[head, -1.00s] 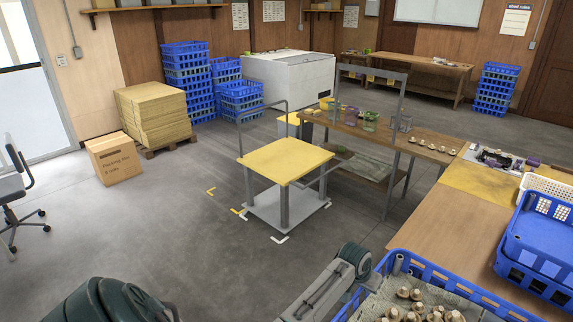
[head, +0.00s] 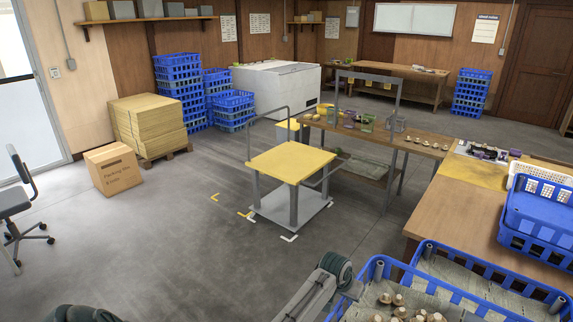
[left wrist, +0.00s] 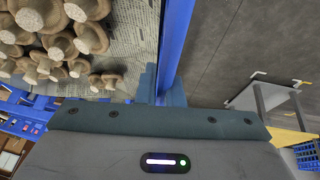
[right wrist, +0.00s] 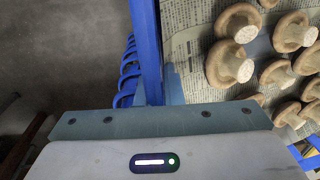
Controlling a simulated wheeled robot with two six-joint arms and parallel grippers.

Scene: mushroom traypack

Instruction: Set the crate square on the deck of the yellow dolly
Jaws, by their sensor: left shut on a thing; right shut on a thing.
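The blue crate (head: 376,272) is lined with newspaper and holds several brown mushrooms. It is at the bottom right of the head view, partly cut off. My left gripper (left wrist: 163,88) is shut on one blue wall of this crate. My right gripper (right wrist: 153,97) is shut on another blue wall of it; this gripper is outside the head view. The yellow dolly (head: 291,161) stands on the floor ahead, left of the crate in the head view. Its deck is bare, and part of it shows in the left wrist view (left wrist: 291,136).
Another newspaper-lined blue crate (head: 485,276) is just beyond the held one. A wooden table (head: 462,216) with stacked blue crates (head: 545,222) is at right. A workbench (head: 385,133) stands behind the dolly. A cardboard box (head: 113,170) is at left. The floor before the dolly is clear.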

